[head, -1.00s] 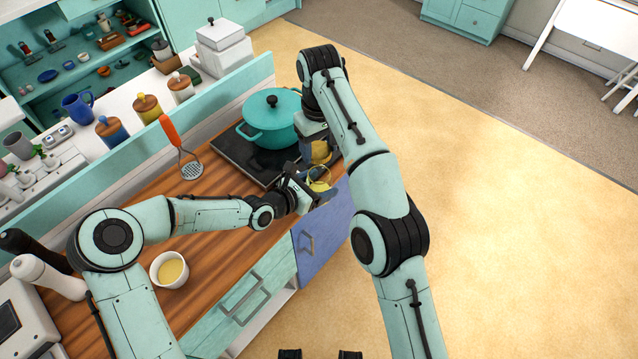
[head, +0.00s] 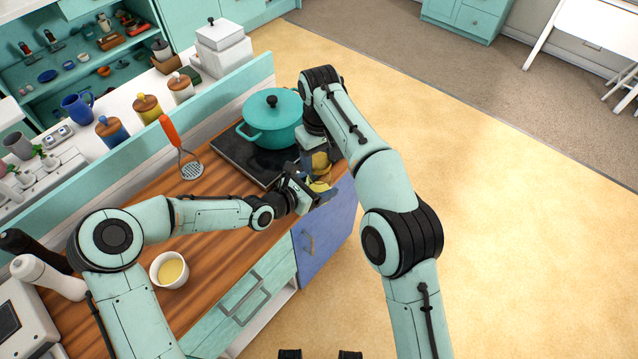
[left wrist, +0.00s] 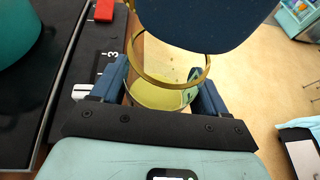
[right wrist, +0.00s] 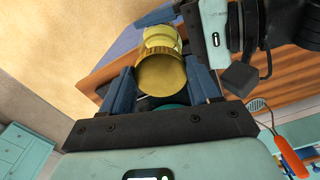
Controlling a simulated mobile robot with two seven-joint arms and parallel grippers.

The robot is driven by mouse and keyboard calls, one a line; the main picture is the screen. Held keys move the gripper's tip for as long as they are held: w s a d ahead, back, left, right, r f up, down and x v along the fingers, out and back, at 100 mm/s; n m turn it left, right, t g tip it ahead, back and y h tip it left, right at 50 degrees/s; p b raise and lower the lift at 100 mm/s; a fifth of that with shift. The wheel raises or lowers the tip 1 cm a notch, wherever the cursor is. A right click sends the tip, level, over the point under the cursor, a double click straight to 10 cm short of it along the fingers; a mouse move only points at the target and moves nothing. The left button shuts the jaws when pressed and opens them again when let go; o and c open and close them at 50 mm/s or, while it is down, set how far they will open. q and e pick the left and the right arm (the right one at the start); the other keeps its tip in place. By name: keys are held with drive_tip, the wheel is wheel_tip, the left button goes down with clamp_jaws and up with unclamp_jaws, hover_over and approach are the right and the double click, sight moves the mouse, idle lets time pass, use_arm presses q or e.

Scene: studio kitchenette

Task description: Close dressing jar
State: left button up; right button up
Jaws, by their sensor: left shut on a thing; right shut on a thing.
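The dressing jar (head: 319,186) is clear glass with yellow dressing in it. In the right wrist view the lid lines up closely with the jar (right wrist: 161,38). A blue finger covers much of the jar's top in the left wrist view, so I cannot tell whether lid and jar touch.
A teal pot (head: 271,118) stands on the black hob (head: 238,160) close to both grippers. A masher (head: 190,168) with an orange handle and a white bowl (head: 168,283) are on the wooden counter. Open floor (head: 500,200) lies to the right.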

sight(319, 184)
drive_tip(key=shift+s, duration=0.1)
idle(0.5)
drive_tip(key=shift+f, duration=0.9)
drive_tip(key=shift+f, duration=0.5)
